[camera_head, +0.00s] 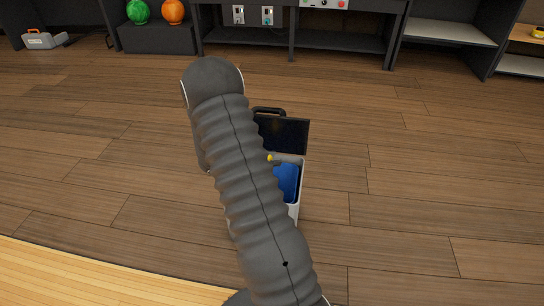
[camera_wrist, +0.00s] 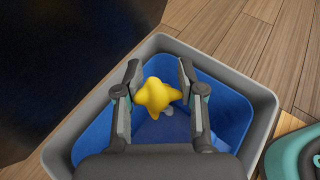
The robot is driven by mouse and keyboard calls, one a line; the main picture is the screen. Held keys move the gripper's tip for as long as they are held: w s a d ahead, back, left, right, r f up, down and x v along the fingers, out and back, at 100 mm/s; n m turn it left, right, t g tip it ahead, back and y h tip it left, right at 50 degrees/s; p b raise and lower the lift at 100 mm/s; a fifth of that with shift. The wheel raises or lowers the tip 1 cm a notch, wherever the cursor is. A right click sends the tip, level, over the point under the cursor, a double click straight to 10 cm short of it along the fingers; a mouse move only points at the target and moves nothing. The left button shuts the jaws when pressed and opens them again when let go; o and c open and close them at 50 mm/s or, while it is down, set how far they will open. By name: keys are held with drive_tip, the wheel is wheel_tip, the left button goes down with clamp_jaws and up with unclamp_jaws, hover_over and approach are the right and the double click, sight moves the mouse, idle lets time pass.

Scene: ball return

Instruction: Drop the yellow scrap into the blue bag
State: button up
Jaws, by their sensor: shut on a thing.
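The yellow scrap (camera_wrist: 157,96) is a small star-like lump between the two fingertips of my gripper (camera_wrist: 158,84) in the wrist view. My gripper is shut on it and holds it over the open bin. The blue bag (camera_wrist: 97,136) lines the inside of the bin, below and around the scrap. In the head view a bit of the yellow scrap (camera_head: 269,158) shows just right of my arm, above the blue bag (camera_head: 288,181). My arm hides the left part of the bin and most of my gripper there.
The grey-white bin (camera_wrist: 267,108) has its dark lid (camera_head: 284,134) raised at the back. A teal and grey object (camera_wrist: 295,152) is at the lower right of the wrist view. The wooden floor (camera_head: 420,170) is clear on the right. Shelves and a bench (camera_head: 340,42) stand at the back.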

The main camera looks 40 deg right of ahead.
drive_tip(key=shift+f+b, duration=0.4)
drive_tip(key=shift+f, duration=0.65)
drive_tip(key=o, duration=0.8)
drive_tip(key=v, duration=1.2)
drive_tip(key=shift+a, duration=0.1)
